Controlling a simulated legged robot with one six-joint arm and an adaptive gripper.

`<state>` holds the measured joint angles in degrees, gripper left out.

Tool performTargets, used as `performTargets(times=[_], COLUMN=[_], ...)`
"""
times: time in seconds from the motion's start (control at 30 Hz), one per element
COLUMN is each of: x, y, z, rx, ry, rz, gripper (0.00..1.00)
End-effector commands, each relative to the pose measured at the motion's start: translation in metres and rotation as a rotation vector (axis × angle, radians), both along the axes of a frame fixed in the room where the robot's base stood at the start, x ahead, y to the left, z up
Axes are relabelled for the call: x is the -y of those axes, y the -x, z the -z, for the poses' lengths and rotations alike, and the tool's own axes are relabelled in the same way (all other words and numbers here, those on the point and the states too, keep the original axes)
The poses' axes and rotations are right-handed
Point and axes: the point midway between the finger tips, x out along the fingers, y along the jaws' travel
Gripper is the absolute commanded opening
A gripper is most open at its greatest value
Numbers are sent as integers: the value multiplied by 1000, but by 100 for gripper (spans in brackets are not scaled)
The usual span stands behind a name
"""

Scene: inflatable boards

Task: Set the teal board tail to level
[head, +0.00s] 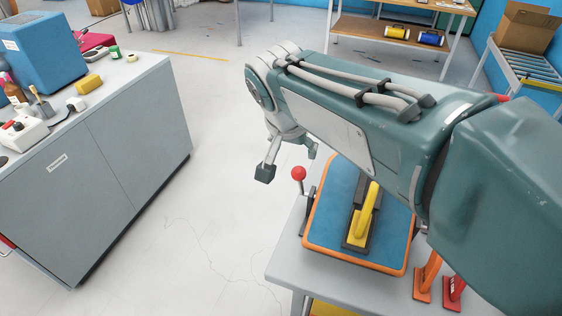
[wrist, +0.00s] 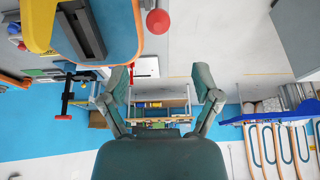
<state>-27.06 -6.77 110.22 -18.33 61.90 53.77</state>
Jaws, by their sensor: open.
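A blue-teal board (head: 328,212) with an orange rim lies on a grey table (head: 285,262), partly hidden behind my arm. It also shows at the top left of the wrist view (wrist: 118,25). On it is a dark slotted plate with a yellow handle (head: 367,212). A lever with a red ball knob (head: 299,173) stands beside the board's left edge; the knob also shows in the wrist view (wrist: 158,21). My gripper (head: 288,161) is open and empty, apart from the knob and board. Its two spread fingers show in the wrist view (wrist: 160,82).
A grey cabinet (head: 120,160) with bottles, a sponge and other small items stands at the left. An orange clamp-like piece (head: 426,280) and a red one (head: 453,292) are at the table's right. The floor between cabinet and table is clear. A shelf table (head: 385,38) stands behind.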

Motion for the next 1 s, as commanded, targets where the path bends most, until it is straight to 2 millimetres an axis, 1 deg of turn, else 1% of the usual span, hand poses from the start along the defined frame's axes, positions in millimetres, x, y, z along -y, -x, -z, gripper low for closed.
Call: performTargets(times=[0.17, 0.4, 0.5, 0.6, 0.73, 1.0], x=[1, 5, 7, 9, 12, 10], y=[-8, -24, -30, -34, -37, -38], z=[23, 65, 80, 91, 97, 99], rx=[-5, -6, -5, -4, -2, -2], ry=[4, 7, 6, 4, 3, 5], rz=[2, 0, 0, 0, -1, -1], gripper=[81, 81, 81, 81, 81, 81])
